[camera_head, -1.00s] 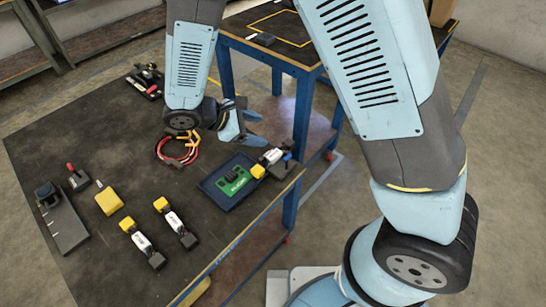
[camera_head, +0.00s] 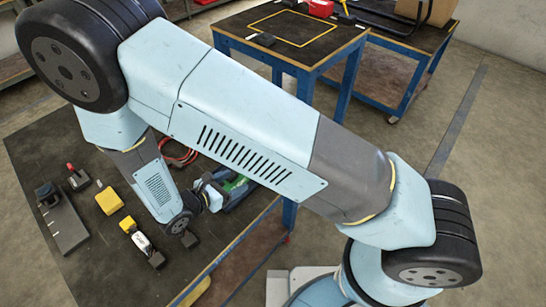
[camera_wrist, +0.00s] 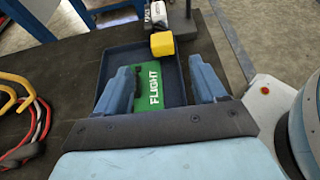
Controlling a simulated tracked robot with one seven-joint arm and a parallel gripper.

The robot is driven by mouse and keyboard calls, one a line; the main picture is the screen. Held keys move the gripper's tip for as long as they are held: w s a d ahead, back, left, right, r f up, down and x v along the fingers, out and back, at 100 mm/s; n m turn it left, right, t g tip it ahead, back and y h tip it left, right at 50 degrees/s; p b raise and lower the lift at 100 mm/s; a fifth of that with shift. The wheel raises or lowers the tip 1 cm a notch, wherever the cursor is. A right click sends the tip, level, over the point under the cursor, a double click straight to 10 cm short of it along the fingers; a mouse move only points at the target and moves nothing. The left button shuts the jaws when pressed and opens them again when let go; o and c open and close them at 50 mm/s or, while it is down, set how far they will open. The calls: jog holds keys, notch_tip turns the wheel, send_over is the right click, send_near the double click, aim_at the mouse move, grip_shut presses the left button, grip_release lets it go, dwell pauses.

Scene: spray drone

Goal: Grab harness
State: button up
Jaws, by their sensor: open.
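The harness, a coil of red and dark cable with yellow ends, lies on the dark worktable at the left edge of the wrist view (camera_wrist: 38,128). In the head view only part of the red harness (camera_head: 180,156) shows behind my arm. My gripper (camera_wrist: 162,75) is open and empty, its two blue fingers apart over the blue tray (camera_wrist: 140,55). A green board marked FLIGHT (camera_wrist: 152,90) lies in that tray and shows between the fingers. The harness is to the left of my gripper, apart from it. In the head view my arm hides most of the gripper.
A yellow-and-white part (camera_wrist: 161,42) is by the tray's far right corner. A yellow block (camera_head: 109,201), a yellow-ended white part (camera_head: 141,241) and a dark stand (camera_head: 62,220) are on the table's left side. Another blue-legged table (camera_head: 290,50) stands behind.

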jog(key=x, duration=1)
jog(key=shift+w+d, duration=0.15)
jog(key=shift+d, duration=0.15)
jog(key=c, duration=1.1)
jog(key=shift+c, duration=0.2)
